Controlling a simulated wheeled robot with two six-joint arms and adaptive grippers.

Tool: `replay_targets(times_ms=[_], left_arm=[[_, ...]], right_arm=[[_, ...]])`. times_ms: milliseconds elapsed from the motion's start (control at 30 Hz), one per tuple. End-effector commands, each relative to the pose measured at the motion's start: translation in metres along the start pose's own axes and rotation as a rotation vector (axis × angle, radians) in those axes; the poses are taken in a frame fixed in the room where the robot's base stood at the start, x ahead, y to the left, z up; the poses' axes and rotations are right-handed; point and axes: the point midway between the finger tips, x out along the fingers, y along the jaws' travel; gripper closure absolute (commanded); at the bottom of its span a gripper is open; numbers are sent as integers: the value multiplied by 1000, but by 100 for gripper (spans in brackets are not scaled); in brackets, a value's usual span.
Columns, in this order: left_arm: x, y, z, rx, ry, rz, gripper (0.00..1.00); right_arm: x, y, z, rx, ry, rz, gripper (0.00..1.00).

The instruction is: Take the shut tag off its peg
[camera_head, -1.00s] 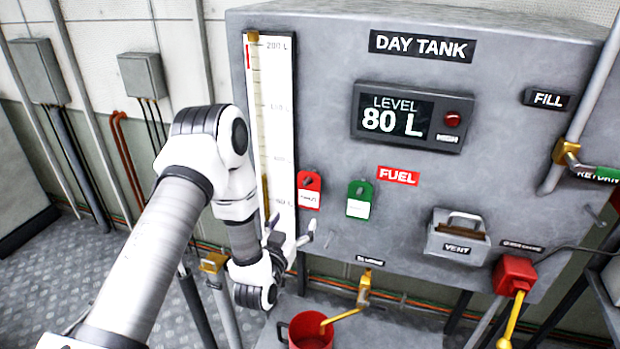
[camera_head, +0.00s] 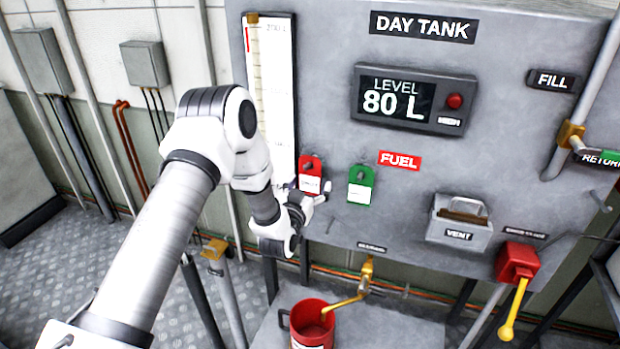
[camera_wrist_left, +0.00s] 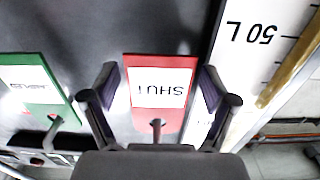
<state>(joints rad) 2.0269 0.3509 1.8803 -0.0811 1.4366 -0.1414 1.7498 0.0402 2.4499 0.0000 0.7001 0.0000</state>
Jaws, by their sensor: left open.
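The red shut tag (camera_head: 309,173) hangs on its peg on the grey tank front, right of the level gauge. It also shows in the left wrist view (camera_wrist_left: 160,75), upside down, with the word SHUT on a white label and the peg below it in the picture. My left gripper (camera_head: 311,196) is at the tag's lower part. In the left wrist view its two open fingers (camera_wrist_left: 160,90) stand on either side of the tag, with gaps between. A green tag (camera_head: 360,185) hangs to the right and also shows in the left wrist view (camera_wrist_left: 35,93). My right gripper is not in view.
The level gauge (camera_head: 283,100) is close beside the red tag. A vent box (camera_head: 459,222), a red valve with a yellow lever (camera_head: 517,262), a brass tap (camera_head: 366,275) and a red bucket (camera_head: 312,325) are lower down. The panel between tags and vent is clear.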

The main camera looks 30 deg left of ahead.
Motion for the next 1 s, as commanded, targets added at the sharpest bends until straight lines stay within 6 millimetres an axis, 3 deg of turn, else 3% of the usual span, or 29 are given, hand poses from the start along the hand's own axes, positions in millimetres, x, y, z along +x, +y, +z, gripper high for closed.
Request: replay_targets(times_ms=[33,167,200,1000], left_arm=[[0,0,0,0,0,0,18],[0,0,0,0,0,0,64],[0,0,0,0,0,0,67],[0,0,-12,0,1,0,67]], right_arm=[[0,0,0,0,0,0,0],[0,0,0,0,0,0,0],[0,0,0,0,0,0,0],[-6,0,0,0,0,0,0]])
